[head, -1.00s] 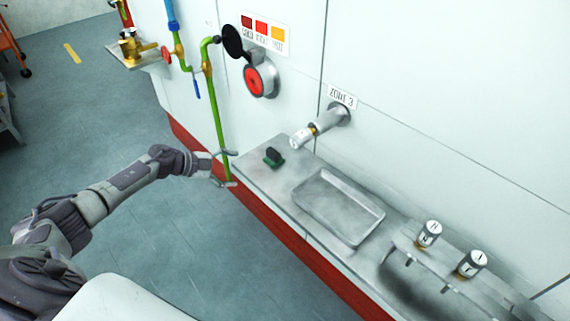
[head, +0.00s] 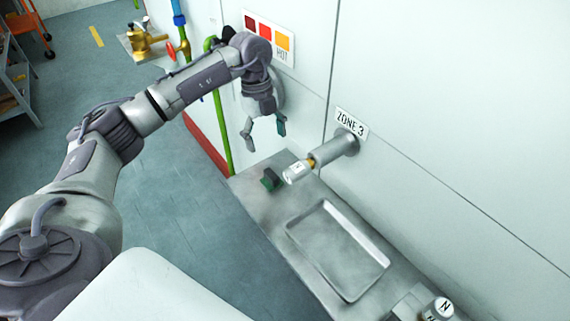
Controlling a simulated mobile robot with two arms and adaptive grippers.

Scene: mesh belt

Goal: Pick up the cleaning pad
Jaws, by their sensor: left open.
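The cleaning pad seems to be the small green and dark block (head: 269,180) on the grey metal shelf (head: 262,208), near its far left end. My left gripper (head: 266,136) hangs above the shelf's far end with its fingers pointing down. It is open and empty, above and slightly behind the block in the picture, apart from it. My right gripper is not in view.
A shallow metal tray (head: 288,232) lies on the shelf. A pipe end with a white-capped cylinder (head: 297,174) sticks out of the wall close to the block. A green pipe (head: 222,130) stands left of the gripper. Labelled cylinders (head: 437,309) stand at the lower right.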

